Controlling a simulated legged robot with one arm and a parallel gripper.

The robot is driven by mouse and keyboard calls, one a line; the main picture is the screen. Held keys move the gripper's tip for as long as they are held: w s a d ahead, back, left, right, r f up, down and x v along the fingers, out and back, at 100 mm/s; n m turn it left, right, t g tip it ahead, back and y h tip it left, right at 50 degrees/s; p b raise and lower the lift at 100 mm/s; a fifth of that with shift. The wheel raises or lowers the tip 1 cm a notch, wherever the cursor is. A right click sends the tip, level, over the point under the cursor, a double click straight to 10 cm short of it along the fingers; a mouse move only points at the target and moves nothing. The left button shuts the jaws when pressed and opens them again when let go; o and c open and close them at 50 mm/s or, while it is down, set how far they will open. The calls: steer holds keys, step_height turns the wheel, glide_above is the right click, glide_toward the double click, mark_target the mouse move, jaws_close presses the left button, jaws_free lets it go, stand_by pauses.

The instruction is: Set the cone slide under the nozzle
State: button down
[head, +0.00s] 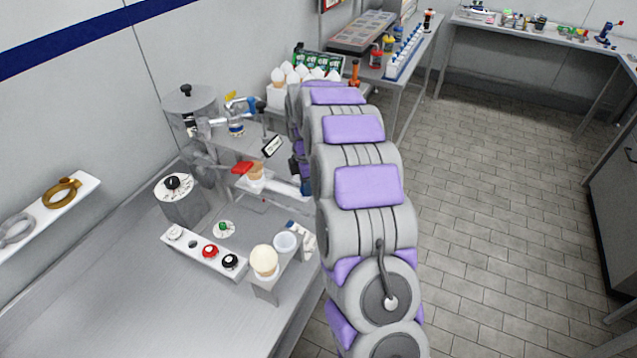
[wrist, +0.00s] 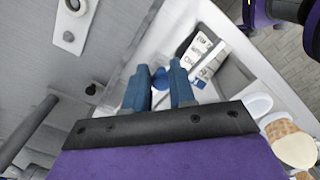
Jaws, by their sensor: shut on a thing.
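In the wrist view, my gripper (wrist: 159,88) has its two blue fingers closed around a small round blue knob (wrist: 159,76). I take the knob to be the cone slide's handle, but the link between them is hidden. In the head view, a tan cone (head: 256,171) stands at a pale horizontal bar (head: 280,185), apparently the cone slide, below the machine's upper shelf. A red piece (head: 242,168) is beside the cone. My arm covers the bar's right end and most of my gripper there. I cannot make out the nozzle tip clearly.
A stand (head: 265,283) holds a cream-coloured ball (head: 264,260) and a white cup (head: 285,243) near the counter's front edge. A button panel (head: 205,253) and a grey dial box (head: 183,205) are to the left. The counter (head: 130,300) is clear at lower left.

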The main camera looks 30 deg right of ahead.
steer(key=shift+s+a+f, duration=0.2)
steer(key=shift+s+a, duration=0.05)
steer(key=shift+a, duration=0.05)
steer(key=c, duration=1.3)
jaws_free()
steer(key=shift+c, duration=0.2)
steer(key=o, duration=0.3)
steer(key=shift+s+a+r, duration=0.2)
steer(key=shift+a+r, duration=0.05)
steer(key=shift+a, duration=0.2)
steer(key=shift+o, duration=0.5)
steer(key=shift+w+a, duration=0.1)
steer(key=shift+a, duration=0.05)
steer(key=shift+w, duration=0.1)
